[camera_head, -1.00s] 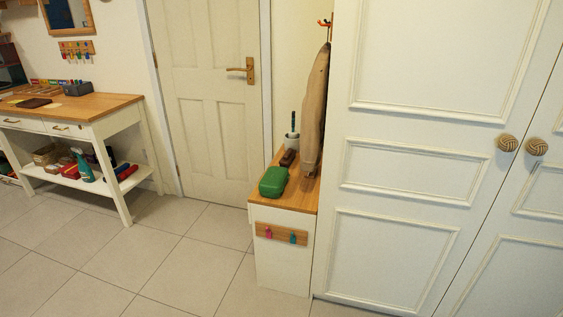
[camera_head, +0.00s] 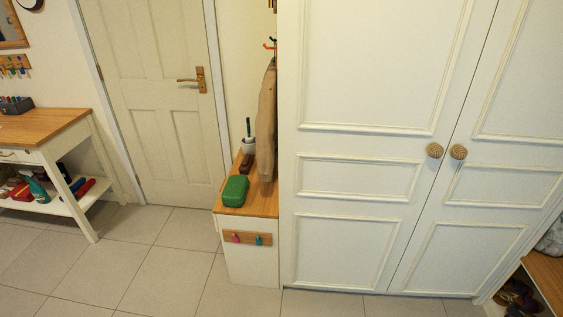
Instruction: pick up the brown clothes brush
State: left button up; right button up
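A small brown object (camera_head: 246,163), which looks like the brown clothes brush, lies on the wooden top of the narrow white cabinet (camera_head: 251,252). It sits behind a green case (camera_head: 235,190) and in front of a white pot (camera_head: 248,145) with a dark green item standing in it. A hanging tan coat (camera_head: 267,120) is just to its right. It is too small to make out bristles or handle. Neither of my grippers shows in the head view.
A white wardrobe with round knobs (camera_head: 434,150) fills the right. A closed door (camera_head: 150,100) is left of the cabinet. A wooden-topped table (camera_head: 45,127) stands at the left. A low shelf with shoes (camera_head: 520,297) is at bottom right. The tiled floor (camera_head: 150,270) in front is clear.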

aim_at(245, 167)
jog(key=i+j+z, duration=0.4)
jog(key=j, duration=0.2)
jog(key=i+j+z, duration=0.2)
jog(key=j, duration=0.15)
jog(key=j+z, duration=0.2)
jog(key=j, duration=0.15)
jog(key=i+j+z, duration=0.2)
jog(key=j, duration=0.2)
jog(key=j+z, duration=0.2)
jog(key=j, duration=0.2)
